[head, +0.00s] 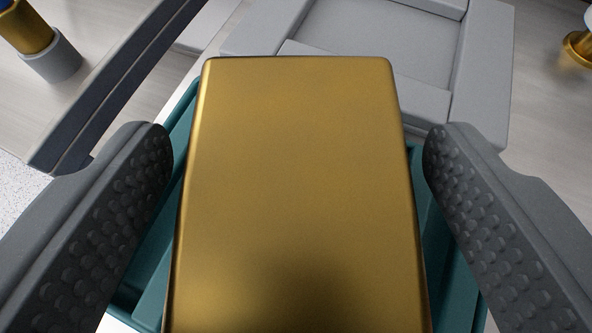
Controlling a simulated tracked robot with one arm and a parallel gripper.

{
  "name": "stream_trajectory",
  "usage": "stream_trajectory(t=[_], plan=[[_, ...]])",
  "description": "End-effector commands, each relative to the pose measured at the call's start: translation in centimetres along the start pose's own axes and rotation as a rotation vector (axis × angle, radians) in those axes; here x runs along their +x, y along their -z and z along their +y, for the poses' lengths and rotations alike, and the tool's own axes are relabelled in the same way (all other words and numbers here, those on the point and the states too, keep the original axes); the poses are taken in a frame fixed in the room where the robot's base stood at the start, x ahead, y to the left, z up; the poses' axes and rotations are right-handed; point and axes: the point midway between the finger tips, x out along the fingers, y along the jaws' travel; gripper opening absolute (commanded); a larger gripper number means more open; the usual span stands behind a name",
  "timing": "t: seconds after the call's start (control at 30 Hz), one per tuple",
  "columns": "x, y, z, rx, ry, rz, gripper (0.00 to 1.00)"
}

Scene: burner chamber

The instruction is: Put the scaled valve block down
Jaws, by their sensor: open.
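A large gold-brown metal block (295,180), which I take to be the scaled valve block, fills the middle of the head view. Its flat top faces me and its lower end runs out of the picture. It sits in or over a teal tray (150,290), whose sides show to the left and right of it. My gripper (297,150) is open, with one dark studded finger on each side of the block. A gap shows between each finger and the block. The block's underside is hidden.
A grey recessed fixture (485,75) lies beyond the block. A dark grey bar (110,85) runs diagonally at the upper left. A gold cylinder in a grey holder (52,60) stands at the far left. A gold round part (578,45) is at the upper right edge.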

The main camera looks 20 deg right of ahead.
Motion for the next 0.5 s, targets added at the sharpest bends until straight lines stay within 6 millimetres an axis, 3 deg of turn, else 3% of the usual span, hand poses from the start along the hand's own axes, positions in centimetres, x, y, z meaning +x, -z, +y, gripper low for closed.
stream_trajectory(t=[0.5], plan=[[-9.1, 0.1, -0.1, -0.001, 0.003, 0.002, 0.73]])
